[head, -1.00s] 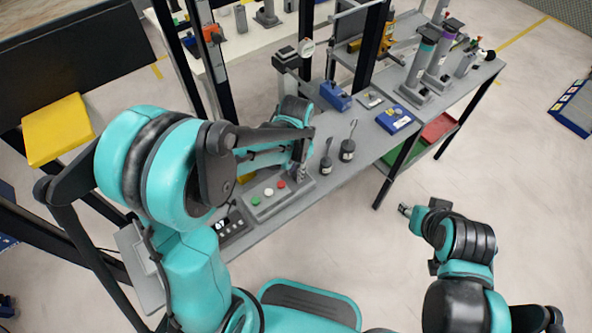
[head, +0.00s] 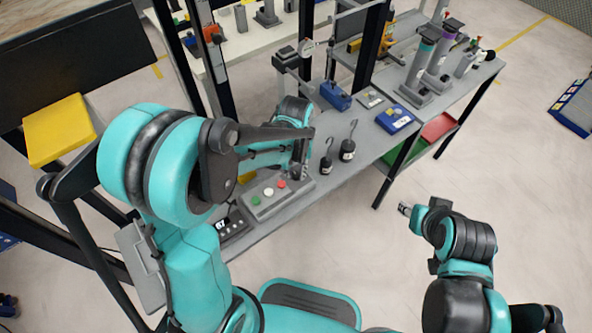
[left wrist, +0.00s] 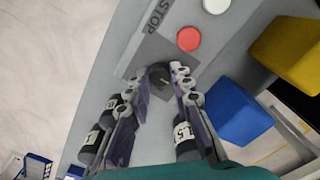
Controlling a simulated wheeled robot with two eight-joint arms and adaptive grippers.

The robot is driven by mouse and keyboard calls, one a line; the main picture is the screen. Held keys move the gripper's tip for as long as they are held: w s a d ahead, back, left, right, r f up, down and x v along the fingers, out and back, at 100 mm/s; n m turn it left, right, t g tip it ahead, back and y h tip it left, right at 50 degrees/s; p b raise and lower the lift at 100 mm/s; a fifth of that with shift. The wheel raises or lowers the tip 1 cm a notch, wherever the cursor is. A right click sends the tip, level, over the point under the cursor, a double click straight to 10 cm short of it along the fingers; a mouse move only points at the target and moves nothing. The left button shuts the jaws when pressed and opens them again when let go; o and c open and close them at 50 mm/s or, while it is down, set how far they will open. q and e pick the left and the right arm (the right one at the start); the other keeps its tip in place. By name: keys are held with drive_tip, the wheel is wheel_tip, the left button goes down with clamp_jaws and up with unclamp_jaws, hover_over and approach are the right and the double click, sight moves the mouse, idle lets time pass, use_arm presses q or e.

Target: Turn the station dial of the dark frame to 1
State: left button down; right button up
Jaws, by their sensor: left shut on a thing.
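The station dial is a dark round knob (left wrist: 160,76) on the grey control box (left wrist: 140,55), just below the STOP label in the left wrist view. My left gripper (left wrist: 162,82) is shut on it, one finger on each side. In the head view my left gripper (head: 299,174) is at the right end of the control box (head: 266,209), and the dial is hidden behind it. I cannot read the dial's position or any numbers around it. My right gripper (head: 404,209) is off the bench in front, holding nothing that I can see; its jaws are too small to judge.
Green, white and red buttons (head: 281,184) sit beside the dial. Two black hooked weights (head: 347,150) stand to the right on the bench. A blue block (left wrist: 230,110) and a yellow block (left wrist: 288,55) are close behind. A dark post (head: 216,90) rises behind my left arm.

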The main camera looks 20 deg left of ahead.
sight(296, 174)
idle(0.4)
use_arm(q)
drive_tip(key=c, duration=1.3)
unclamp_jaws()
drive_tip(key=shift+r, duration=0.1)
wheel_tip(296, 174, up, 12)
drive_tip(key=shift+f, duration=0.1)
drive_tip(key=shift+s+a+r+m+t, duration=0.2)
drive_tip(key=shift+s+a+t, duration=0.55)
drive_tip(key=shift+s+t, duration=0.75)
drive_tip(key=shift+s+a+r+m+t, duration=0.2)
drive_tip(key=shift+s+a+t, duration=0.65)
drive_tip(key=shift+s, duration=1.25)
drive_tip(key=shift+s+a+r+m+t, duration=0.1)
drive_tip(key=shift+s+a+m+t, duration=0.4)
drive_tip(key=shift+s+t, duration=1.05)
